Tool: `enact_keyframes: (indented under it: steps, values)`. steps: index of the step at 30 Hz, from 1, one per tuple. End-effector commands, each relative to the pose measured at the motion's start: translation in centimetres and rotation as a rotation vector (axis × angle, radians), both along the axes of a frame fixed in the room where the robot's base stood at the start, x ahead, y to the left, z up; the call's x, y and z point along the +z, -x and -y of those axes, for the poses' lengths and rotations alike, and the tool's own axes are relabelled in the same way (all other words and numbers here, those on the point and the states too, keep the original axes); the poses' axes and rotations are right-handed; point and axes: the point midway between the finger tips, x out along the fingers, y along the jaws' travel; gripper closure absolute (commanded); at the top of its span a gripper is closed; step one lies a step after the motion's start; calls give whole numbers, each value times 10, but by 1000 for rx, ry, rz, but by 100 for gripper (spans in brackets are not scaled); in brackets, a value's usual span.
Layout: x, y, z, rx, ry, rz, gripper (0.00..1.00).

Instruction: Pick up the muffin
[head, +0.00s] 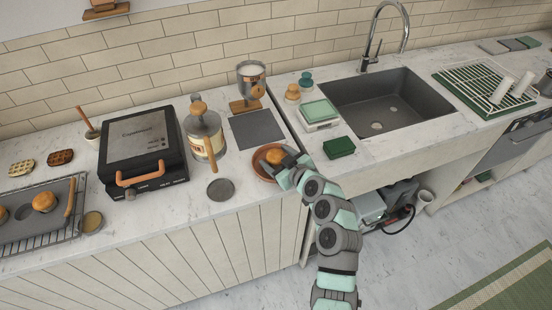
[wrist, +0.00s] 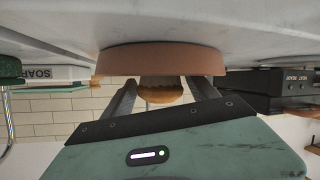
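A golden-brown muffin (head: 274,156) sits on a round terracotta plate (head: 259,172) near the front edge of the counter. My gripper (head: 283,164) reaches over the plate's right side, close by the muffin. The wrist view is upside down; there the muffin (wrist: 160,93) lies between the two fingers of my gripper (wrist: 162,84). The fingers are apart, with a gap visible on each side of the muffin. The plate (wrist: 160,60) shows as a brown band beyond them. Whether the fingertips touch the plate cannot be told.
Another muffin (head: 44,201) lies on a dark tray (head: 20,228) at far left. A waffle maker (head: 140,145), a French press (head: 204,135) and a dark grey disc (head: 220,189) stand left of the plate. A dark square mat (head: 256,129) lies behind it. The sink (head: 388,102) is to the right.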

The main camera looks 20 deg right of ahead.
Motion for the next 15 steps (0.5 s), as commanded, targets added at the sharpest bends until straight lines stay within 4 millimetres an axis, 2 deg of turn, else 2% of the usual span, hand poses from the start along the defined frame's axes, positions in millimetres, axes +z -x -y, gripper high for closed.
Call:
enact_keyframes:
  steps: [2, 15]
  values:
    - [0, 0, 0, 0, 0, 0, 40]
    - [0, 0, 0, 0, 0, 0, 76]
